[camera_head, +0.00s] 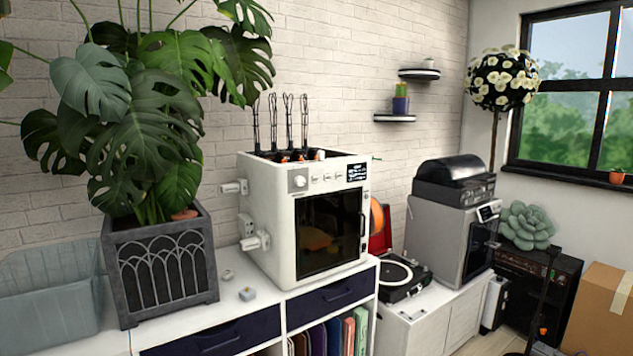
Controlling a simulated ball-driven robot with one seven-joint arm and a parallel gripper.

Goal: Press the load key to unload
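A white boxy machine (280,215), which looks like a 3D printer, stands on the white cabinet in the middle of the view. Its dark front window (327,232) is closed, with an orange shape dimly visible inside. On the strip above the window are a round knob (298,181), a row of small keys (325,178) and a dark display (357,172) with pale text. The key labels are too small to read, so I cannot tell which is the load key. My gripper is not in view.
A large leafy plant in a grey planter (163,262) stands left of the machine, with a grey bin (52,298) beyond. Small pale pieces (247,294) lie on the cabinet top. A turntable (402,277) and a second grey machine (437,237) stand to the right.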

